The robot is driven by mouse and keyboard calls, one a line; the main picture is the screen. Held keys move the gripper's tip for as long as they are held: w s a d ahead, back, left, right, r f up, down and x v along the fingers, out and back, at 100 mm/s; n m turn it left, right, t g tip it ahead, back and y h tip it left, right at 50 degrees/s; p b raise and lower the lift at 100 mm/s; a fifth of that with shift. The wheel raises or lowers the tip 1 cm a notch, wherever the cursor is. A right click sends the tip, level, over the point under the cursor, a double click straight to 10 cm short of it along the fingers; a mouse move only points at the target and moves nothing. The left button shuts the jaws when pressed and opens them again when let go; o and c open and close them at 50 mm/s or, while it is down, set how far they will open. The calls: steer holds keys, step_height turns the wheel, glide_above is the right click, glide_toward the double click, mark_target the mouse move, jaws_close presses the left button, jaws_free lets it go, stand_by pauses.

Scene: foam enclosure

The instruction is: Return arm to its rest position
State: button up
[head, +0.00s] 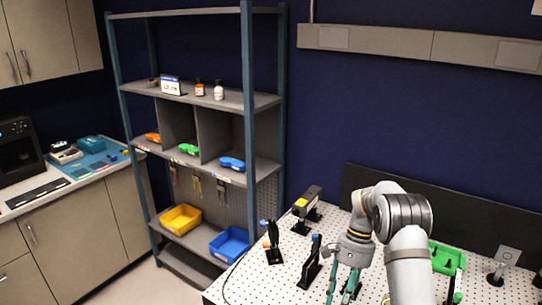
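My arm reaches in from the lower right of the head view and bends over the white perforated table (255,283). My gripper (342,288) points down at the front middle of the table. Its two teal fingers stand apart with a gap between them, and I see nothing held there. The fingertips are close to the lower picture edge, so their exact height above the table is unclear. My arm hides part of the table behind it.
Black fixtures (310,264) and (272,243) stand left of my gripper. A boxy device (306,202) is behind them. A green tray (446,258) lies right of my arm. A shelf rack (247,120) with bins stands left; a counter (60,185) is farther left.

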steer(key=x, duration=0.6)
steer(key=shift+f+m, duration=0.15)
steer(key=shift+m, duration=0.55)
steer(key=shift+m+t+y, duration=0.4)
steer(key=shift+m+y, duration=0.1)
steer(key=shift+m, duration=0.3)
steer(key=m, duration=0.1)
steer(key=m+t, duration=0.1)
steer(key=m, duration=0.1)
steer(key=m+y, duration=0.1)
steer(key=m, duration=0.1)
steer(key=shift+s+d+t, duration=0.1)
steer(key=shift+s+t, duration=0.25)
steer(key=shift+t, duration=0.05)
steer(key=m+t, duration=0.2)
steer(key=m, duration=0.3)
steer(key=shift+s, duration=0.1)
steer(key=m, duration=0.1)
steer(key=m+t, duration=0.1)
steer(key=m, duration=0.1)
steer(key=m+t, duration=0.1)
steer(key=m, duration=0.1)
steer(key=shift+s+a+h, duration=0.1)
steer(key=shift+a+h, duration=0.2)
steer(key=shift+a, duration=0.05)
steer(key=shift+d+r, duration=0.15)
steer(key=shift+r, duration=0.4)
steer(key=shift+s+d+r, duration=0.15)
steer(key=shift+r, duration=0.25)
steer(key=shift+d, duration=0.1)
